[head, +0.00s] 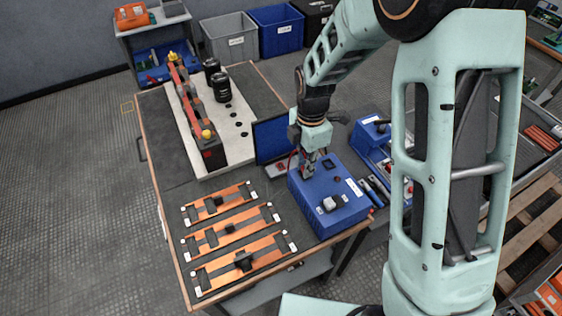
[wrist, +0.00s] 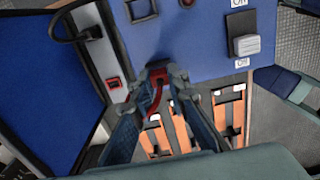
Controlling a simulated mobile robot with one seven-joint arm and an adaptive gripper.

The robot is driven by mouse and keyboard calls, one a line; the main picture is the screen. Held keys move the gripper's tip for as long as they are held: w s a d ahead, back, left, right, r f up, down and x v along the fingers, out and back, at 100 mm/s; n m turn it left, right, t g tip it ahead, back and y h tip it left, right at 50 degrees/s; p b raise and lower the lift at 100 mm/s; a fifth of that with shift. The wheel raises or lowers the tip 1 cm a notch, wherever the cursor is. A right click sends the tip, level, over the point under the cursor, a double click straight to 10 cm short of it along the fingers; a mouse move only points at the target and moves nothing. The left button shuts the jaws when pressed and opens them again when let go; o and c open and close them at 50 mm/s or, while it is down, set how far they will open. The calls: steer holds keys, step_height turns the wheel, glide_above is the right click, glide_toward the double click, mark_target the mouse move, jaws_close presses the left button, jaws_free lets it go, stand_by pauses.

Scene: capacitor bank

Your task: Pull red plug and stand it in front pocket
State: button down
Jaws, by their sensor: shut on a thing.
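My gripper (head: 309,172) points down at the top of the blue box (head: 345,216) on the workbench. In the wrist view its fingertips (wrist: 161,76) are shut on the red plug (wrist: 159,82), with a red lead (wrist: 154,102) running from it between the fingers. The plug is close to the box's blue face (wrist: 195,50); I cannot tell whether it is still seated. The fingers mostly hide the plug in the head view. I cannot make out which opening is the front pocket. A small red-framed opening (wrist: 113,83) shows on a grey strip to the left.
A grey switch (wrist: 247,45) marked on and off is on the box. A blue upright panel (head: 272,138) stands left of my gripper. Orange bars (head: 236,238) lie at the front left of the bench.

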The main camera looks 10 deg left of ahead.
steer(key=shift+f+b, duration=0.35)
steer(key=shift+f, duration=0.2)
steer(key=shift+s+d+f, duration=0.1)
steer(key=shift+s+f, duration=0.2)
steer(key=shift+f, duration=0.1)
stand_by(0.5)
steer(key=c, duration=2)
jaws_free()
steer(key=shift+o, duration=1)
steer(key=shift+w+f, duration=0.15)
steer(key=shift+r, duration=0.25)
